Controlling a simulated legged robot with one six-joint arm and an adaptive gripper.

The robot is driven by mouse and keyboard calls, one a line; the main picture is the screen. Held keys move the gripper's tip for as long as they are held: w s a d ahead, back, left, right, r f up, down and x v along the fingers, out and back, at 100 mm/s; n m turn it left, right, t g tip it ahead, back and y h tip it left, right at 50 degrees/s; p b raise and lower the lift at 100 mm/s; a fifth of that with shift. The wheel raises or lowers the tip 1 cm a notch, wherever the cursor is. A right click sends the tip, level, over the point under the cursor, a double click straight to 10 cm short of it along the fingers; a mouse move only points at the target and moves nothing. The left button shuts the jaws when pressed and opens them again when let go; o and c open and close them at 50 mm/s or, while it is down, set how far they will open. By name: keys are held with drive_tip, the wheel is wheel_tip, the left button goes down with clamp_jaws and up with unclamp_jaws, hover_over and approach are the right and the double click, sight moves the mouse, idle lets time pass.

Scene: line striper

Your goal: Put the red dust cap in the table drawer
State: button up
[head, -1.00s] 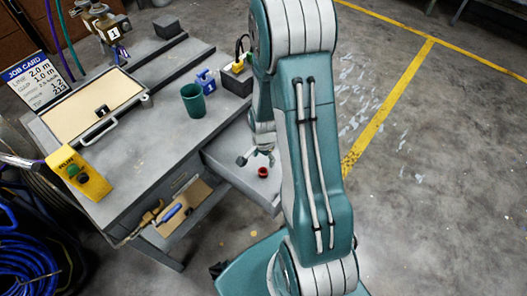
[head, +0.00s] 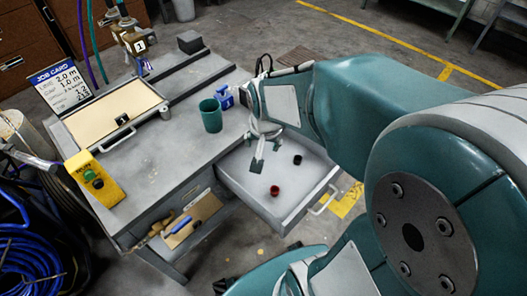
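The table drawer (head: 232,167) stands pulled out from the right side of the grey workbench, with its handle on the outer front. The red dust cap (head: 274,190) is inside it, apparently on the drawer floor near the lower wall. A small black cap-like piece (head: 297,159) lies farther right in the same drawer. My gripper (head: 257,164) hangs over the drawer's inner left part, apart from the red cap. The gripper is small and seen side-on, so its finger spacing is unclear. Nothing visible is held.
On the bench stand a green cup (head: 211,116), a blue bottle (head: 225,98), a yellow switch box (head: 95,178) and a cream-topped case (head: 106,106). An open shelf with tools (head: 180,223) is below the bench. Blue hose coils lie at lower left.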

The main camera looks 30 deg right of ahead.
drive_tip(key=s+a+r+n+t, duration=0.1)
drive_tip(key=s+a+r+n, duration=0.1)
drive_tip(key=s+r, duration=0.3)
drive_tip(key=s+a+r+n+t, duration=0.1)
drive_tip(key=s+a+r+n, duration=0.1)
drive_tip(key=s+r+n, duration=0.2)
drive_tip(key=shift+s+a+r+n+t, duration=0.4)
drive_tip(key=shift+s+r, duration=0.25)
drive_tip(key=shift+r, duration=0.3)
idle(0.3)
